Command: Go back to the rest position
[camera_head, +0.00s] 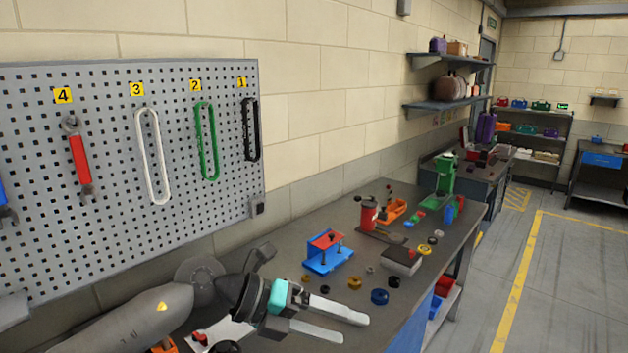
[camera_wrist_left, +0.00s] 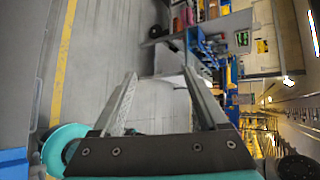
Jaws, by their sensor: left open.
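My left gripper (camera_head: 340,322) reaches in from the lower left of the head view, over the near part of the workbench (camera_head: 340,225). Its two fingers are apart with nothing between them. In the left wrist view the gripper (camera_wrist_left: 158,85) is also open and empty, with floor and distant furniture beyond the fingers. My right gripper shows in neither view.
A pegboard (camera_head: 100,220) with numbered tools stands at the left. A blue and red fixture (camera_head: 325,255), a grey box (camera_head: 401,261), a red can (camera_head: 369,214) and a green press (camera_head: 445,175) stand on the bench. The floor (camera_head: 570,270) at right is clear.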

